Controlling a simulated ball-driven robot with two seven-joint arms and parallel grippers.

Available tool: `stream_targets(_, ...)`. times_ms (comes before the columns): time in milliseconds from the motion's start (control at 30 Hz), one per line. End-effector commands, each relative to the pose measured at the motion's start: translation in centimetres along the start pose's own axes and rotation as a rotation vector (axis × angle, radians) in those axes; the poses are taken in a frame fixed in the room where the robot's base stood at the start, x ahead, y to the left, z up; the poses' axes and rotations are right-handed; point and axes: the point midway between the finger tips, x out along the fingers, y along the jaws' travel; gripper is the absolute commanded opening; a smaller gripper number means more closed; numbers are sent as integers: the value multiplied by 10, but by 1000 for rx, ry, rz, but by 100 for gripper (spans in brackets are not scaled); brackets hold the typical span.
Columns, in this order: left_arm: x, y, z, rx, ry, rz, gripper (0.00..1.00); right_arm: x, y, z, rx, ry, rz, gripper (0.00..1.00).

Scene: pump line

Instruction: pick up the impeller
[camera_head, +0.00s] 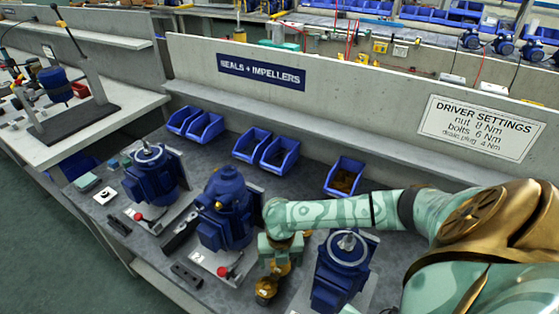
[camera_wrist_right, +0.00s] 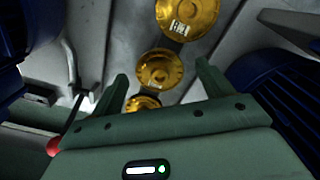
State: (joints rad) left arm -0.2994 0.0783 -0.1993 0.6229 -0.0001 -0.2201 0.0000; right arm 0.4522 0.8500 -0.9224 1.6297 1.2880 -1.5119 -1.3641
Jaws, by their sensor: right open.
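Three round gold impellers lie in a row on a dark strip between two blue pumps. In the right wrist view, one impeller (camera_wrist_right: 187,14) is at the top, one (camera_wrist_right: 160,69) is in the middle, and one (camera_wrist_right: 142,103) is partly hidden by my gripper's body. In the head view, the near impeller (camera_head: 266,289) shows clearly. My right gripper (camera_head: 276,262) is above the row, pointing down. Its fingers (camera_wrist_right: 163,76) are apart, with the middle impeller showing between them and nothing visibly gripped. My left gripper is out of view.
Blue pumps stand left (camera_head: 225,208) and right (camera_head: 340,264) of my right gripper, close to it. Another pump (camera_head: 154,175) is farther left. Blue bins (camera_head: 279,152) line the back below a wall. A red-knobbed lever (camera_head: 223,271) stands by the middle pump.

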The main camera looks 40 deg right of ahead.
Motion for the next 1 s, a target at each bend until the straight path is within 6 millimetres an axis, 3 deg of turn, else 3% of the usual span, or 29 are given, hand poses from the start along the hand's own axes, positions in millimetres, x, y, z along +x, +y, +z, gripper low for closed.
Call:
stream_targets(167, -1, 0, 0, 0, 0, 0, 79, -2, 0, 0, 0, -1, 1, 76)
stream_targets(333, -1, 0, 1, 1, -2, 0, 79, -2, 0, 0, 0, -1, 1, 30)
stream_targets(733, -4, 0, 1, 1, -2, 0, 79, -8, 0, 0, 1, -1, 2, 30)
stream_targets(933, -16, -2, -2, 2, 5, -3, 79, -37, 1, 1, 0, -3, 4, 30)
stream_targets(1000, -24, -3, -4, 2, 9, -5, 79, -51, 3, -10, -3, -1, 5, 30)
